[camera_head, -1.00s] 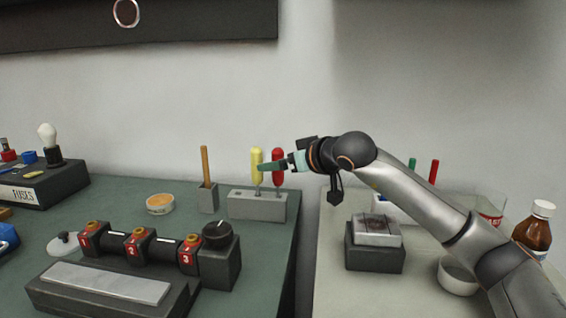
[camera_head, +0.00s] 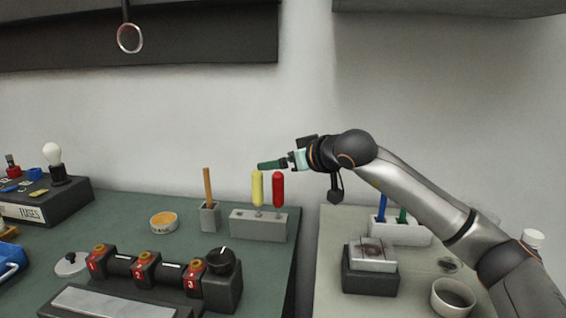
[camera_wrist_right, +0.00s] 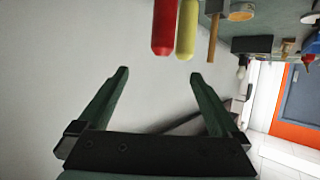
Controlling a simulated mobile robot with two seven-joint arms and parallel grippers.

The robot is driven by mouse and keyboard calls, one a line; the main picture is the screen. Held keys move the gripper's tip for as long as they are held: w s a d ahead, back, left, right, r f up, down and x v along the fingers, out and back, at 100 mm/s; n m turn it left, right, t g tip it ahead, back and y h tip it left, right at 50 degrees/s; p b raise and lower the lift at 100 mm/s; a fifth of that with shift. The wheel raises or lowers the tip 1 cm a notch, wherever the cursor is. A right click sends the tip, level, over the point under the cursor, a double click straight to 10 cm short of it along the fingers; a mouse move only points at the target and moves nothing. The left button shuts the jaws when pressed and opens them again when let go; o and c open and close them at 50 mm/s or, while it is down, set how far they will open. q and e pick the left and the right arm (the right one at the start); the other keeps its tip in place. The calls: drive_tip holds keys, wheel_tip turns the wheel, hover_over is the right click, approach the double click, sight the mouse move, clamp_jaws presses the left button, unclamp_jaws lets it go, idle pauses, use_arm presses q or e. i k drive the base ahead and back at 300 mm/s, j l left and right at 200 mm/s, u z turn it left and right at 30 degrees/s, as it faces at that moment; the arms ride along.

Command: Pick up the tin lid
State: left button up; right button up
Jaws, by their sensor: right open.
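A pale round disc with a small dark knob (camera_head: 71,263), which looks like the tin lid, lies flat on the green bench at the left. A shallow round tin with orange contents (camera_head: 163,221) stands behind it and to its right. My right gripper (camera_head: 262,166) is in the air above the yellow and red handles, well to the right of the disc and higher. In the right wrist view my right gripper (camera_wrist_right: 158,75) has its fingers wide apart with nothing between them. My left gripper is not in view.
A grey block (camera_head: 258,225) holds upright yellow and red-handled tools. A wooden-handled tool stands in a grey holder (camera_head: 209,217). A row of numbered modules (camera_head: 145,270) stands in front. A white cup (camera_head: 453,297) and a dark box (camera_head: 370,278) are on the right bench.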

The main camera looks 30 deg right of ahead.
sight(73, 264)
drive_tip(key=k+l, duration=0.1)
drive_tip(key=k, duration=0.4)
drive_tip(key=k+l, duration=0.1)
drive_tip(key=k, duration=0.4)
